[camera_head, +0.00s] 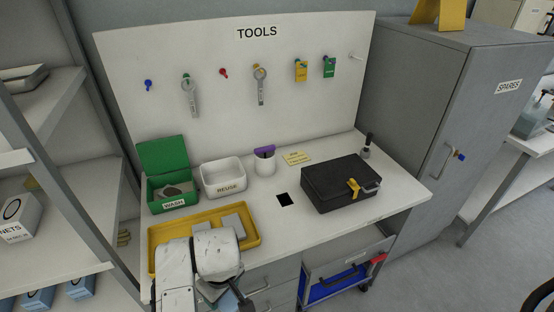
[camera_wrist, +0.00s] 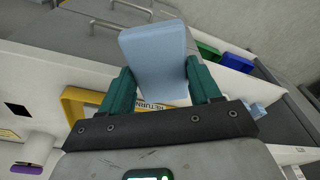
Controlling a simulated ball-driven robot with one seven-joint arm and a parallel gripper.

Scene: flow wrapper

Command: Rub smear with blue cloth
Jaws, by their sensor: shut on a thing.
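In the wrist view my gripper (camera_wrist: 158,70) has its two teal fingers shut on a pale blue pad, the blue cloth (camera_wrist: 153,50), which sticks out past the fingertips. In the head view my arm comes in at the bottom left, in front of the yellow tray (camera_head: 157,233), and the gripper is mostly cut off or hidden there. The tray shows behind the cloth in the wrist view, with a RETURN label (camera_wrist: 152,105). I cannot make out a smear for certain. A black square (camera_head: 285,199) marks the worktop.
Grey pieces lie in the tray. Behind it stand a green WASH box (camera_head: 172,201), a white REUSE bin (camera_head: 223,177) and a white cup (camera_head: 264,165). A black case (camera_head: 340,184) sits at right.

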